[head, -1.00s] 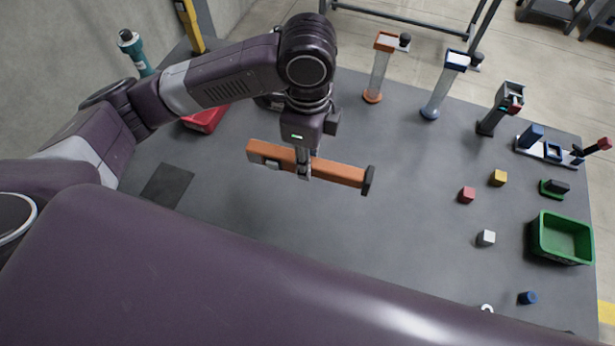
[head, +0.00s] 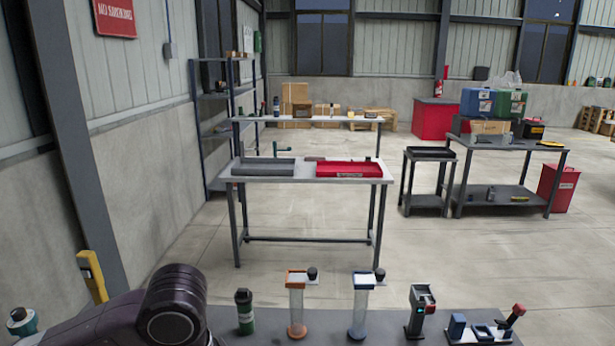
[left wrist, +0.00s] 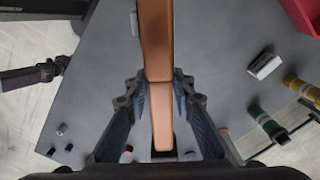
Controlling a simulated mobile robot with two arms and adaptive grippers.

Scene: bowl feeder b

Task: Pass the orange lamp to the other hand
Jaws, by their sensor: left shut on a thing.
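The orange lamp (left wrist: 156,35) is a long, straight orange bar. It runs down the middle of the left wrist view, and its upper end leaves the picture. My left gripper (left wrist: 158,88) is shut on it, with one finger on each side. In the head view only a dark joint of my left arm shows at the bottom left; the left gripper and the lamp are out of that picture. What looks like my right gripper (left wrist: 60,66) shows small at the left of the left wrist view, apart from the lamp; its fingers are too small to read.
Along the near table's far edge stand a green bottle (head: 244,312), an orange-capped tube (head: 297,308), a blue-capped tube (head: 361,308), a dark device (head: 418,312) and a blue-and-white fixture (head: 458,327). A workbench (head: 300,172) stands beyond open floor. A red bin (left wrist: 303,14) is at upper right.

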